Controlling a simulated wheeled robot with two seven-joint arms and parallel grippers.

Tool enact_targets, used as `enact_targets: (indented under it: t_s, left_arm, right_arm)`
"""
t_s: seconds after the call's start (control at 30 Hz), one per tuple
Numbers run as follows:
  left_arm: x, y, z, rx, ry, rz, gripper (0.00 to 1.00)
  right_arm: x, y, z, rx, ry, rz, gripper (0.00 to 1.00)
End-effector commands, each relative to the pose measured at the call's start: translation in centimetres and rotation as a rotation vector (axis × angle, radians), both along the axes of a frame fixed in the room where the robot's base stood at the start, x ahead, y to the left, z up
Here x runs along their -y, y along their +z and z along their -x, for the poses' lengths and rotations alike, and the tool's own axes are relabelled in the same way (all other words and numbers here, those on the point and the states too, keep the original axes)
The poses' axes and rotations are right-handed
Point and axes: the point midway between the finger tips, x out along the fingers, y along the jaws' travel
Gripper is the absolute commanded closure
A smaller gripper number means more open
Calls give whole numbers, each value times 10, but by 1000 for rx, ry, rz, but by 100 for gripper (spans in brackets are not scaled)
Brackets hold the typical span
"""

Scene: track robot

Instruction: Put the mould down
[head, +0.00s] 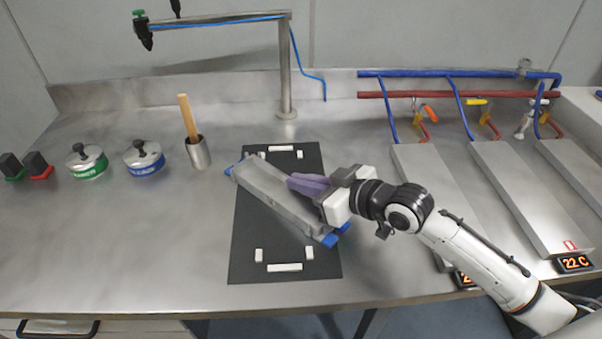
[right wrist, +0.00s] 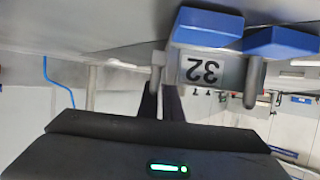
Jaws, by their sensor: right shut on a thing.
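The mould (head: 272,196) is a long grey block with blue corner pieces, lying diagonally over the black mat (head: 250,262). My right gripper (head: 308,184), with purple fingers, is shut on its right side near the middle. I cannot tell whether the mould touches the mat or hangs just above it. White locating blocks lie at the mat's near and far ends, and the mould is turned at an angle to them. My left gripper is not in view.
A metal post (head: 285,85) with a horizontal arm stands behind the mat. A metal cup (head: 198,152) with a wooden handle and two lidded pots (head: 86,161) stand left. Metal plates (head: 520,195) with blue and red pipes lie right. The counter's front left is clear.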

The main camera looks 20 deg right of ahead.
Motion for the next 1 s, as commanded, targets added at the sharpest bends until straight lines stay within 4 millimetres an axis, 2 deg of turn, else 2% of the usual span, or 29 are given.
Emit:
enact_targets:
  t_s: [0.03, 0.27, 0.3, 0.4, 0.77, 0.87, 1.0]
  left_arm:
    - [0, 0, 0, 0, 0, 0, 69]
    - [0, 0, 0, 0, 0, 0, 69]
    - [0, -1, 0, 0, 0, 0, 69]
    - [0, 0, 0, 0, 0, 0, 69]
    - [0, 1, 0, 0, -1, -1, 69]
    - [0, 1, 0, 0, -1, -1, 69]
    - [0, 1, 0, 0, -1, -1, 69]
  right_arm:
    - [-1, 7, -2, 14, 0, -6, 100]
    - [-1, 4, -2, 12, 0, -7, 100]
    - [0, -2, 0, 1, 0, 0, 93]
    - [0, -1, 0, 1, 0, 0, 76]
    - [0, 3, 0, 1, 0, 0, 76]
    - [5, 5, 9, 0, -1, 2, 76]
    - [18, 14, 32, -3, 1, 4, 76]
